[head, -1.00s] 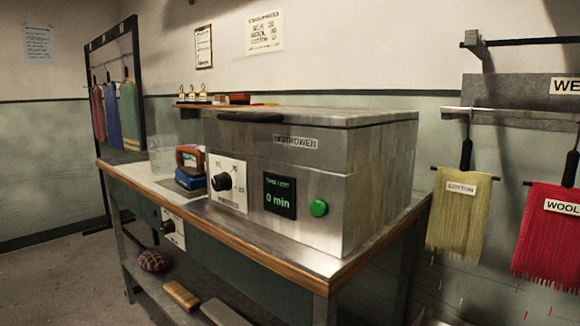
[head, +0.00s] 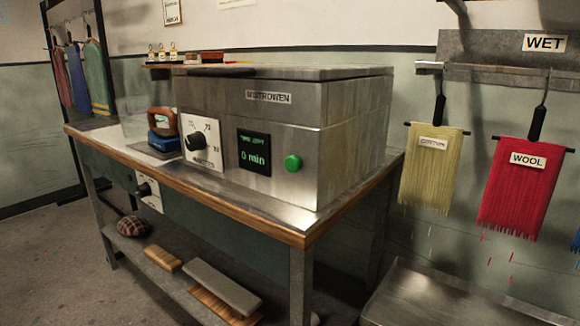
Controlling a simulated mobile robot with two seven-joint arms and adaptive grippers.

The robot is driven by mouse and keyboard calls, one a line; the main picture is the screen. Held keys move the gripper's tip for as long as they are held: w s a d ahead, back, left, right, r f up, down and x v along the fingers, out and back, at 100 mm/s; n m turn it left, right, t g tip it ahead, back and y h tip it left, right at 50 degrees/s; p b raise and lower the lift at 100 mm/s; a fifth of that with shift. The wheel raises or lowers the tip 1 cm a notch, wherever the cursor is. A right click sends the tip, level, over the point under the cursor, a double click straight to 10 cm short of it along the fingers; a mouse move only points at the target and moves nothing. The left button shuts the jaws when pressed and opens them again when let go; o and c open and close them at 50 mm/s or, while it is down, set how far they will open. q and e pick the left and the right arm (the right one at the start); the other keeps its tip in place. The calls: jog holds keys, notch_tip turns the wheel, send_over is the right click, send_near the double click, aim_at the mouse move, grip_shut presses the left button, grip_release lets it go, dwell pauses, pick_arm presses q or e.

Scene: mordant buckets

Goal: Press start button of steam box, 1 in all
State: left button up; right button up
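The steam box (head: 335,151) is a large grey metal box with a closed lid, standing on the workbench. Its green round start button (head: 293,163) is on the front face at the right. Left of the button is a dark display (head: 254,153) reading "0 min" in green. Further left is a white panel with a black dial knob (head: 196,141). Nothing covers the button. Neither of my grippers is in view.
The wood-edged workbench (head: 262,228) has a lower shelf with brushes (head: 222,285). An iron (head: 162,131) stands left of the box. Yellow cotton (head: 433,170) and red wool (head: 524,188) hang on the right wall above a metal trough (head: 440,295).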

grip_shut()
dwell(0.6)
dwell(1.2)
